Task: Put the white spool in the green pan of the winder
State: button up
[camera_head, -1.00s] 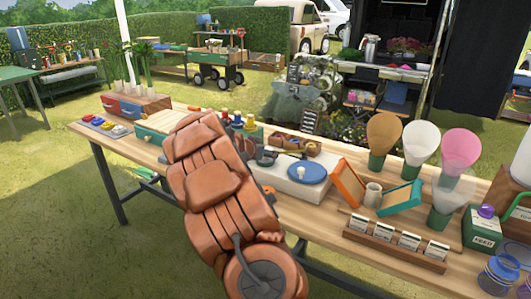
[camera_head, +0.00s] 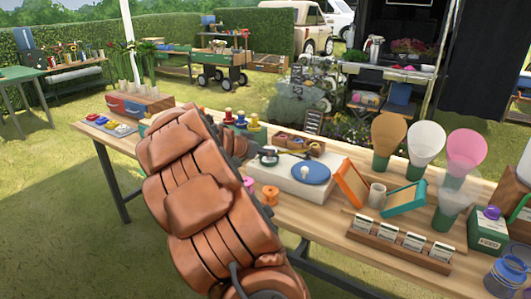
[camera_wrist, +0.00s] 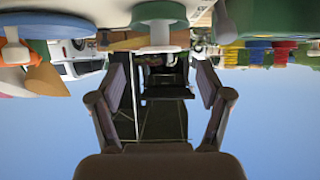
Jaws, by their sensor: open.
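In the wrist view, which is upside down, a white spool (camera_wrist: 160,36) shows as a pale stem with a wide flange. It appears to stand on a green disc, the green pan (camera_wrist: 158,12), though their contact is not clear. The winder's white base (camera_head: 290,178) carries a blue pan (camera_head: 311,173), also in the wrist view (camera_wrist: 65,24). My gripper (camera_wrist: 163,78) is open, with nothing between its fingers; the spool shows beyond them. In the head view my gripper is partly hidden by my arm, near the winder's left end.
A pink spool (camera_head: 248,183) and an orange spool (camera_head: 270,195) stand in front of the winder. Several coloured spools (camera_head: 240,121) stand behind my arm.

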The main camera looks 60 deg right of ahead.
jog(key=s+a+f+n+g+y, duration=0.1)
jog(key=s+a+n+y, duration=0.3)
jog(key=s+a, duration=0.5)
jog(key=s+a+f+n+g+y, duration=0.1)
jog(key=s+a+f+n+y, duration=0.3)
jog(key=a, duration=2.1)
jog(key=s+a+f+n+g+y, duration=0.1)
jog(key=s+a+n+y, duration=0.3)
jog(key=s+a+n, duration=0.5)
jog(key=s+a+f, duration=0.1)
jog(key=s+a, duration=0.3)
jog(key=a, duration=0.4)
jog(key=shift+s+f+n+b, duration=0.3)
jog(key=shift+f, duration=0.1)
jog(key=s+p+v, duration=0.3)
jog(key=p+v, duration=0.9)
jog(key=v, duration=0.1)
jog(key=shift+w+d+r+t, duration=0.15)
jog(key=shift+w+r+t, duration=0.15)
jog(key=shift+w+t, duration=0.1)
jog(key=shift+f, duration=0.1)
